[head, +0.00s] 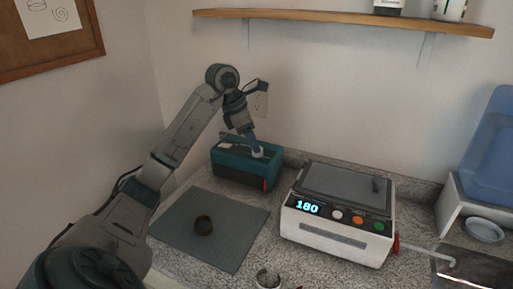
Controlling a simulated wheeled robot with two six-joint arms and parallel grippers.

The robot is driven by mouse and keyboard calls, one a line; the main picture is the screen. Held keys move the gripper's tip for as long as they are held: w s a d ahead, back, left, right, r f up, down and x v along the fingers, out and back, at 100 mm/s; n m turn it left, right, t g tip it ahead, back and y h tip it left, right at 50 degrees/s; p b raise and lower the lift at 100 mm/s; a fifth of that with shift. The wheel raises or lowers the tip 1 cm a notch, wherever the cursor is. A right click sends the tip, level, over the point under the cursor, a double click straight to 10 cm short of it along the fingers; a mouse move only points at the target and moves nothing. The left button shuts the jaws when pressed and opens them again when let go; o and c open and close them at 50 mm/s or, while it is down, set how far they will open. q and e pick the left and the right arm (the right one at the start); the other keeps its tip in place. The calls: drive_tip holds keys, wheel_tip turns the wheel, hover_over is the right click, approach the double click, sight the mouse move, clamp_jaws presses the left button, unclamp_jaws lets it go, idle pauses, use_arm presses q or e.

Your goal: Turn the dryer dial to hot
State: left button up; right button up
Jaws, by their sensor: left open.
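A teal box-like unit (230,172) with a dark end and a red mark stands at the back of the counter, against the wall. My left gripper (254,146) points down over its top, at a small pale round part (258,153) that may be a dial. The gripper is open, but its fingers are small here and I cannot tell whether they touch that part. A white machine (330,247) with a lit "180" display and white, orange and green buttons stands to the right. No dial marking is readable. My right gripper is out of view.
Another open ring (266,279) lies at the front edge. A wooden shelf (340,22) hangs above. A blue container (490,155) stands at right.

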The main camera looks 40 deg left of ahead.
use_arm(q)
drive_tip(key=shift+x, duration=1.3)
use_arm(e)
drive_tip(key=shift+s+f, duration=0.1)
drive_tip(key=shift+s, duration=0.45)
use_arm(q)
drive_tip(key=c, duration=1)
drive_tip(key=shift+o, duration=0.2)
